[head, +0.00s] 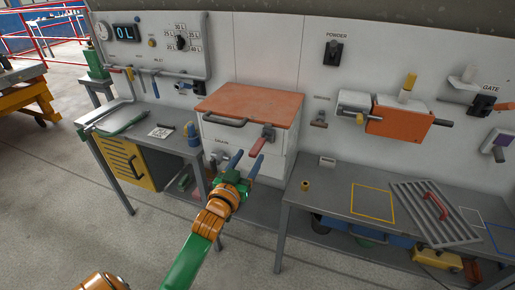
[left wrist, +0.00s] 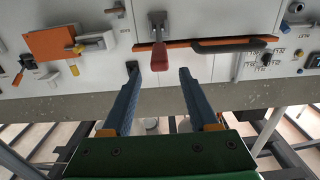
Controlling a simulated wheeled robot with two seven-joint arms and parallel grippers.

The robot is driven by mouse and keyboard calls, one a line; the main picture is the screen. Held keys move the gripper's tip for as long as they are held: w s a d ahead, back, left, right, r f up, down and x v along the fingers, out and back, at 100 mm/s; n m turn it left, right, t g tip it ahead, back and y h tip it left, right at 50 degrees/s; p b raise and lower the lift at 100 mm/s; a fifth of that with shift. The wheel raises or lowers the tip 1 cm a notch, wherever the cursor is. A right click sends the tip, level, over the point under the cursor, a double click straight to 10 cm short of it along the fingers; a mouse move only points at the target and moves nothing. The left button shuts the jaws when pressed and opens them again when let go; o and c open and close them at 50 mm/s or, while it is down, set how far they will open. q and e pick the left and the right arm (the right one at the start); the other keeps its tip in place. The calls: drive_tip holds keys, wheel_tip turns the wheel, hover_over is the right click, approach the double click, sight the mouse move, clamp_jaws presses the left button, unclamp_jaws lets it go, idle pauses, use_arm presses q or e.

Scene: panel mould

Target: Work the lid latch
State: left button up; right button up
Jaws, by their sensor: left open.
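The lid latch has a grey metal body (head: 268,132) and a red handle (head: 257,147). It sits on the front of a white chest (head: 284,146) under an orange lid (head: 250,104), which lies shut. The red handle (left wrist: 158,60) also shows in the left wrist view, between the two fingers in the picture. My left gripper (head: 249,155) is open, its blue fingers pointing up at the chest front just below the handle. In the left wrist view, the gripper (left wrist: 158,71) shows nothing clamped. I cannot tell whether a finger touches the handle. My right gripper is not in view.
A dark bar handle (head: 225,121) is on the chest front left of the latch. A grey bench (head: 335,188) with a slatted panel (head: 425,212) stands at right, another bench (head: 170,139) at left. An orange unit (head: 398,120) juts from the wall.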

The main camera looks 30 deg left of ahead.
sight(257, 146)
use_arm(q)
drive_tip(key=x, duration=0.5)
drive_tip(key=shift+w+a+f, duration=0.1)
drive_tip(key=shift+w+f, duration=0.25)
drive_tip(key=shift+w+r, duration=0.1)
drive_tip(key=shift+w, duration=0.25)
drive_tip(key=shift+c, duration=0.2)
clamp_jaws()
idle(0.5)
